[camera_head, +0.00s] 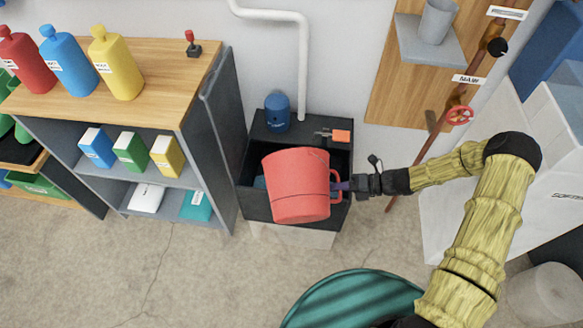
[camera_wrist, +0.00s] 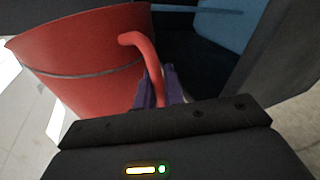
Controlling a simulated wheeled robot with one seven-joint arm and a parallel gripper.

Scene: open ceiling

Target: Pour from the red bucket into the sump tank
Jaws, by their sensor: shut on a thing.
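The red bucket (camera_head: 296,180) hangs over a dark open-topped box that looks like the sump tank (camera_head: 253,208). My gripper (camera_head: 345,186) is shut on the handle at the bucket's right side. In the wrist view, the purple fingers of my gripper (camera_wrist: 160,88) close around the handle, beside the bucket's red wall (camera_wrist: 90,60). The bucket looks tilted in the head view. Its inside shows in neither view, so I cannot tell its contents or any flow. The bucket hides much of the tank's opening.
A blue canister (camera_head: 277,112) and an orange-ended fitting (camera_head: 340,135) are at the tank's back. A shelf unit (camera_head: 150,55) with bottles and boxes stands close on the left. A teal round container (camera_head: 350,300) is in front.

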